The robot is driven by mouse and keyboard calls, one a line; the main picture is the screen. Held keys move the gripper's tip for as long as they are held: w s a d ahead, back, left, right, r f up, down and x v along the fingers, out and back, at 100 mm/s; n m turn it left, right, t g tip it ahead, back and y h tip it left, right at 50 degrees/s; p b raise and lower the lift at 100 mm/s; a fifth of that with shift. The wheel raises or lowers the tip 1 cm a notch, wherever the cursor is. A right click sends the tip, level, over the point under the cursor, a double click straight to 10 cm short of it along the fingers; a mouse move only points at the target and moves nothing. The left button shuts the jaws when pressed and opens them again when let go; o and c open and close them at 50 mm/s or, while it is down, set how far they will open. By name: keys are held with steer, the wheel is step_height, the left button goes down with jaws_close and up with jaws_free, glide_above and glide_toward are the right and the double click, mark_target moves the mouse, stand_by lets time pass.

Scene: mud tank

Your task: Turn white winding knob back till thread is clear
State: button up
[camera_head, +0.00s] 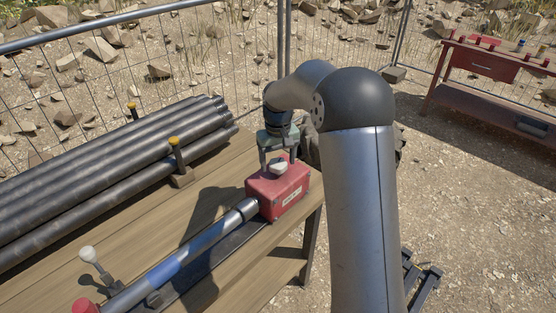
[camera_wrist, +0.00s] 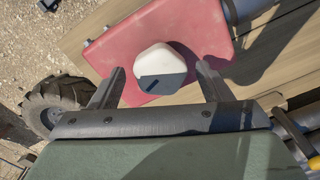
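The white winding knob (camera_head: 278,167) sits on top of a red box (camera_head: 290,190) at the end of the wooden bench. In the wrist view the knob (camera_wrist: 158,58) is a rounded white cap with a dark mark, its lower part in shadow, over the red box top (camera_wrist: 112,45). My gripper (camera_head: 278,157) points down above the box. In the wrist view my gripper (camera_wrist: 160,72) is open, with one finger on each side of the knob and a gap on both sides. A silver and blue rod (camera_head: 185,255) runs into the box. No thread is clearly visible.
Dark pipes (camera_head: 110,160) lie stacked at the bench's back left, beside yellow-topped posts (camera_head: 176,150). A white-knobbed lever (camera_head: 90,256) and a red part (camera_head: 84,306) stand front left. A wire fence (camera_head: 180,50) runs behind. A red table (camera_head: 490,70) stands far right.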

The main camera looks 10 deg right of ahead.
mark_target(278, 162)
step_height(278, 162, up, 17)
steer(key=shift+r+b, duration=0.2)
steer(key=shift+b, duration=0.25)
steer(key=shift+a, duration=0.1)
stand_by(0.9)
